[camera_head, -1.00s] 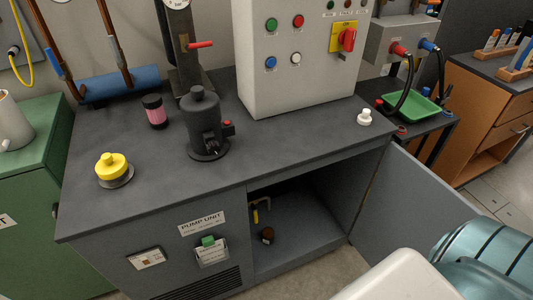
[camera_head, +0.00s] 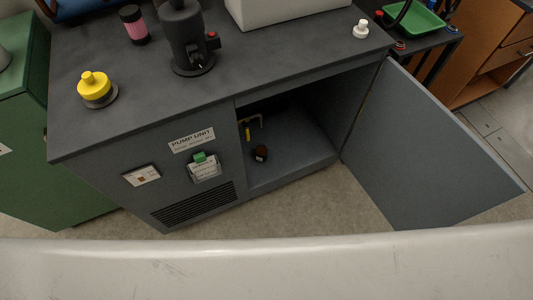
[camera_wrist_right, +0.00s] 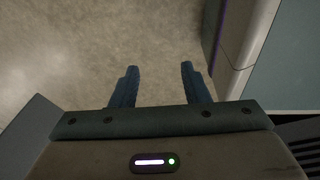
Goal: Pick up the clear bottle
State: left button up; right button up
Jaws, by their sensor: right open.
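A small whitish bottle (camera_head: 361,29) stands upright near the right end of the dark bench top in the head view. It is too small to tell whether its body is clear. No other bottle in view looks clear. My right gripper (camera_wrist_right: 159,68) shows only in the right wrist view. Its two dark blue fingers are apart, with nothing between them but pale floor beyond. No bottle shows in that view. My left gripper is not in view.
The cabinet's grey door (camera_head: 430,150) stands open to the right. A pink bottle with black cap (camera_head: 134,26), a yellow-topped item (camera_head: 95,87) and a dark pump (camera_head: 184,40) stand on the bench top. A green tray (camera_head: 415,20) is at the right.

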aim_at(261, 150)
jog(key=k+l+z, duration=0.1)
jog(key=l+z, duration=0.15)
jog(key=z, duration=0.2)
jog(key=l+z, duration=0.25)
jog(key=z, duration=0.2)
jog(key=k, duration=0.05)
